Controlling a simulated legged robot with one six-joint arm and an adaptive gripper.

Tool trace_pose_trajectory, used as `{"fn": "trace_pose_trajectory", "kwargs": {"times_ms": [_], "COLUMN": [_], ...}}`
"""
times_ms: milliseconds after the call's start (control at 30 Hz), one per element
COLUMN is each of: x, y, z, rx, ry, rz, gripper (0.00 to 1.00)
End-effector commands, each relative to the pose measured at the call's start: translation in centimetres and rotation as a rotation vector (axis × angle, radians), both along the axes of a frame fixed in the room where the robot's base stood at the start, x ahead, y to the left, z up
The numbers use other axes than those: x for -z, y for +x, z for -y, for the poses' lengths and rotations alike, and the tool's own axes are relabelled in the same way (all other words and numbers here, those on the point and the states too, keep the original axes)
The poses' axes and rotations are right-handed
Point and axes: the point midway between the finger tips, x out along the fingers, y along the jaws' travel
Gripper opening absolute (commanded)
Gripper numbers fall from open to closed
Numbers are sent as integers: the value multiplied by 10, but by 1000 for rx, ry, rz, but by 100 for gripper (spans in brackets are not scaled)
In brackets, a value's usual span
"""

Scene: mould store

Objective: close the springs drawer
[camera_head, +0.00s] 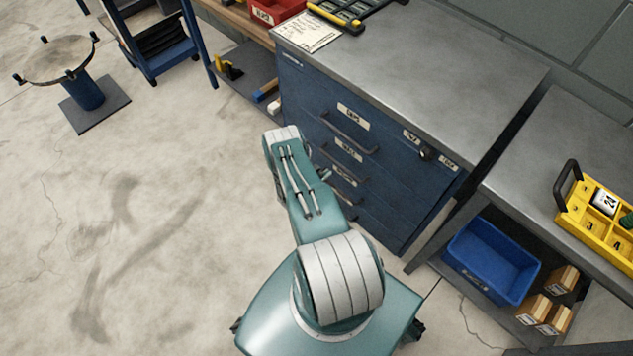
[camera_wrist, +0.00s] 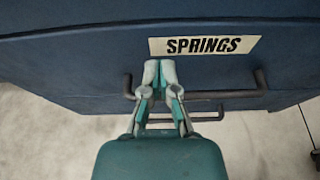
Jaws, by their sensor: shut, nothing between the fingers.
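The springs drawer (camera_wrist: 75,60) has a dark blue front and a pale label reading SPRINGS, and it fills the upper part of the wrist view. Its dark bar handle (camera_wrist: 230,95) runs across below the label. How far the springs drawer stands out is unclear.
A grey worktop (camera_head: 440,60) covers the cabinet. At right, a bench holds a yellow tote (camera_head: 572,212), with a blue bin (camera_head: 490,262) on its lower shelf. A round-topped stand (camera_head: 85,92) is at far left. Open concrete floor lies left of my arm.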

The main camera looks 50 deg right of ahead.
Motion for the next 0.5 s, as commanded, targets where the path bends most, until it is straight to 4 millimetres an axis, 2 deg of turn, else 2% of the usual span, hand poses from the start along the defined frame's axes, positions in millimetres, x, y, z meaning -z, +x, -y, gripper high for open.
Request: {"fn": "trace_pose_trajectory", "kwargs": {"times_ms": [100,300,500], "x": [-9,-20,-28], "y": [5,9,11], "z": [-27,-66,-91], "rx": [-6,-7,-4], "ry": [-1,1,1], "rz": [-3,-2,-2], "gripper": [0,0,0]}}
